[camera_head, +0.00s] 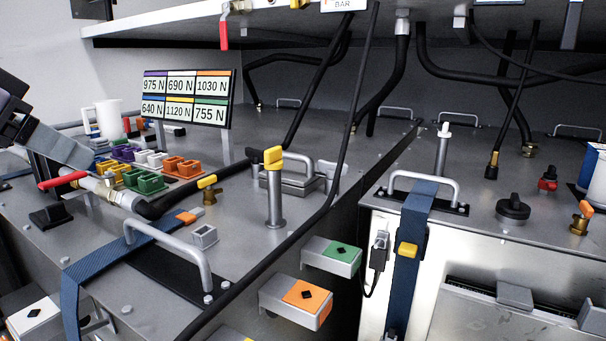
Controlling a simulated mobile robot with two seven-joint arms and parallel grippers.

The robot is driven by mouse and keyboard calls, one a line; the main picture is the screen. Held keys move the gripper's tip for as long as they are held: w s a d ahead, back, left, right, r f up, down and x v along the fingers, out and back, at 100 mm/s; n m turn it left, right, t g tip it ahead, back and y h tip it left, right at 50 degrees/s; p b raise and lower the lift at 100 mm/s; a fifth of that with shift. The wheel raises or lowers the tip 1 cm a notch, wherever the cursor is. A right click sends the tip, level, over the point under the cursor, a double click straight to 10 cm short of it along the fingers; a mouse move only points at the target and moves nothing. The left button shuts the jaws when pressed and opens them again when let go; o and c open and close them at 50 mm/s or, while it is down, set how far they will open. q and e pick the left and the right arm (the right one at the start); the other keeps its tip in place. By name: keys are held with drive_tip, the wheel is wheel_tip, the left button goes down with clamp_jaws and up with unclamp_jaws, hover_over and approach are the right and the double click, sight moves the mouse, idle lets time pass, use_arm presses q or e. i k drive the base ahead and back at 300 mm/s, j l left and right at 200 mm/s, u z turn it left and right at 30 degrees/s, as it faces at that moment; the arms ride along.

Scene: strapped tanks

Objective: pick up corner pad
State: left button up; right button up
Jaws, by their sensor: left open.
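Several small coloured blocks, which look like the corner pads, lie in a cluster on the left tank top: green (150,182), orange (183,166), yellow (106,167), white (150,158) and purple (122,153). My left gripper (62,158) comes in from the left edge, left of the cluster and apart from it. It is open, with nothing seen between its fingers; part of it is cut off by the picture edge. My right gripper is not in view.
A sign with coloured newton values (187,98) stands behind the blocks. A red-handled valve pipe (100,188), black hose (200,188), grab handle (170,245) and yellow-capped post (274,190) stand in front and right. A blue strap (408,260) crosses the right tank. A shelf hangs above.

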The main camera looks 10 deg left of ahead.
sight(54, 215)
drive_tip(key=k+j, duration=0.15)
drive_tip(key=k, duration=0.2)
drive_tip(key=k+j, duration=0.15)
drive_tip(key=k, duration=0.25)
drive_tip(key=k+j, duration=0.2)
drive_tip(key=k, duration=0.15)
